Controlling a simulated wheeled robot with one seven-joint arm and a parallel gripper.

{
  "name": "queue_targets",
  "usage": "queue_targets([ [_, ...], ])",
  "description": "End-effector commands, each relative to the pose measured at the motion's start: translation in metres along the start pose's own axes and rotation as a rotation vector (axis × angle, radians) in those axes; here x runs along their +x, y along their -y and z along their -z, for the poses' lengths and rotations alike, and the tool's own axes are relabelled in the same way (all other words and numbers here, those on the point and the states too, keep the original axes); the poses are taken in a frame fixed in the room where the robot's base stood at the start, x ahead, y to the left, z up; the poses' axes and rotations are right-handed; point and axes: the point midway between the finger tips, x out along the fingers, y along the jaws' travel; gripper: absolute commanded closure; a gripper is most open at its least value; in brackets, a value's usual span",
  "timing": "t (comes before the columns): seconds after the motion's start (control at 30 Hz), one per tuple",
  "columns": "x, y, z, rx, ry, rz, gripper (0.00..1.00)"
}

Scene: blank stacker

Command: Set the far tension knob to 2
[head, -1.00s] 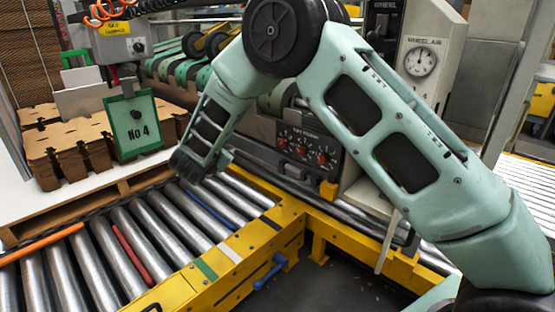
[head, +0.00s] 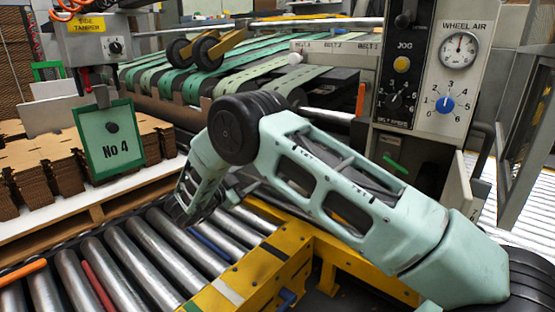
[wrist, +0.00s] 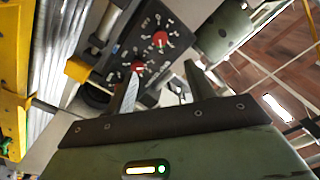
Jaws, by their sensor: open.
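In the wrist view, a black panel with white dial numbers carries red knobs. One red knob (wrist: 160,39) is farther up the picture, clear of my fingers. Another red knob (wrist: 137,68) is just above the tip of my left-hand finger. Any further knob is hidden, and the settings are too small to read surely. My gripper (wrist: 160,77) is open, with its fingers apart and nothing seen between them. I cannot tell whether a finger touches the nearer knob. In the head view, my arm hides the red knobs and my fingers are not clearly seen.
A control column with a blue knob (head: 445,104), a WHEEL AIR gauge (head: 459,50) and a yellow button (head: 401,64) stands at the right. Roller conveyor (head: 150,250) and yellow frame (head: 262,262) lie below my arm. A yellow block (wrist: 79,69) sits beside the panel.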

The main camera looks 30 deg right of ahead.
Motion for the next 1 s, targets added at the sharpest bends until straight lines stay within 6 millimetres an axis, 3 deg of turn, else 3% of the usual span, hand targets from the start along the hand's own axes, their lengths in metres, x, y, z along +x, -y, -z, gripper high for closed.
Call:
queue_targets([
  [0.7, 0.137, -0.002, -0.002, 0.002, -0.001, -0.002, 0.46],
  [1.0, 0.167, 0.000, 0.000, 0.000, 0.001, 0.000, 0.46],
])
